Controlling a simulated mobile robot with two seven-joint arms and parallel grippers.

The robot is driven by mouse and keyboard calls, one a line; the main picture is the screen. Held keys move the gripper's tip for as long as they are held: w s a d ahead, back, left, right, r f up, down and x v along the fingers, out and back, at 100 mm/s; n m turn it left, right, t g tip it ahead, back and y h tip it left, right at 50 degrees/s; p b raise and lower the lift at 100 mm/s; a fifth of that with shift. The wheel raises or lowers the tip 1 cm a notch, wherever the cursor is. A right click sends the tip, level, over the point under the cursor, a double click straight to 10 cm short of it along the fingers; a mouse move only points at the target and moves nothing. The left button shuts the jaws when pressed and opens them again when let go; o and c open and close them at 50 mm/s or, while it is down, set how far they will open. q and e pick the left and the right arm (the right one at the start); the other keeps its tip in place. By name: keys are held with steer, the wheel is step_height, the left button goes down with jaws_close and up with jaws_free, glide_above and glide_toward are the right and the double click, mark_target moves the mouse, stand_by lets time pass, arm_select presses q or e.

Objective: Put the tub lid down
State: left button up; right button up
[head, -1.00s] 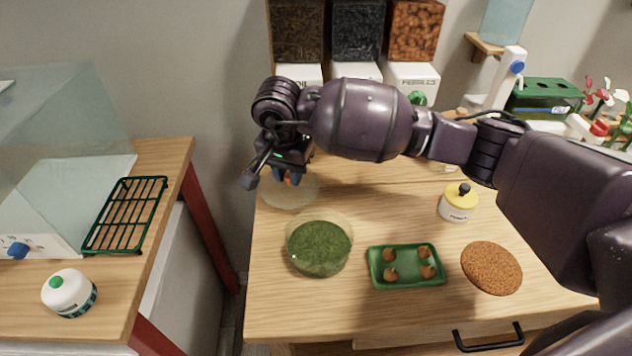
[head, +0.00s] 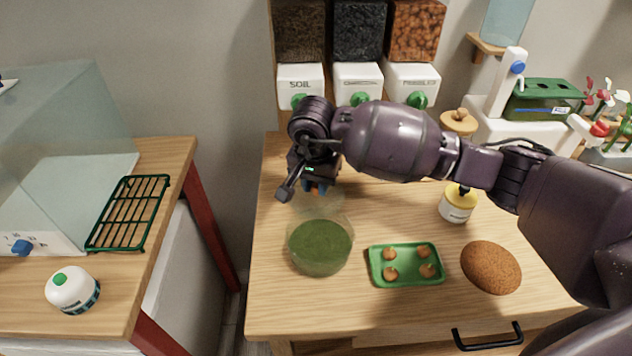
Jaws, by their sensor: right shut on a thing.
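The tub (head: 321,250) is a clear round container with green contents, standing on the wooden table. The tub lid (head: 318,204) is a pale, see-through disc, hard to make out against the wood. My right gripper (head: 316,188) points down and is shut on the lid, just behind the tub in the picture. The lid's near edge overlaps the tub's far rim in the picture; I cannot tell whether they touch. The grip itself is partly hidden by the gripper. My left gripper is not in view.
A green tray (head: 405,281) with several brown pieces, a brown round mat (head: 490,267) and a yellow-lidded jar (head: 457,205) stand right of the tub. Dispensers (head: 357,77) line the back. The table is bare left of the tub and in front of it.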

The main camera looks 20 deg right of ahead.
mark_target(314, 199)
steer(key=shift+f, duration=0.25)
steer(key=o, duration=0.9)
steer(key=shift+r, duration=0.1)
steer(key=shift+r, duration=0.3)
step_height(314, 199, up, 12)
steer(key=s+p, duration=0.1)
steer(key=shift+a+f, duration=0.2)
steer(key=shift+a, duration=0.25)
steer(key=shift+s, duration=0.1)
steer(key=shift+r, duration=0.15)
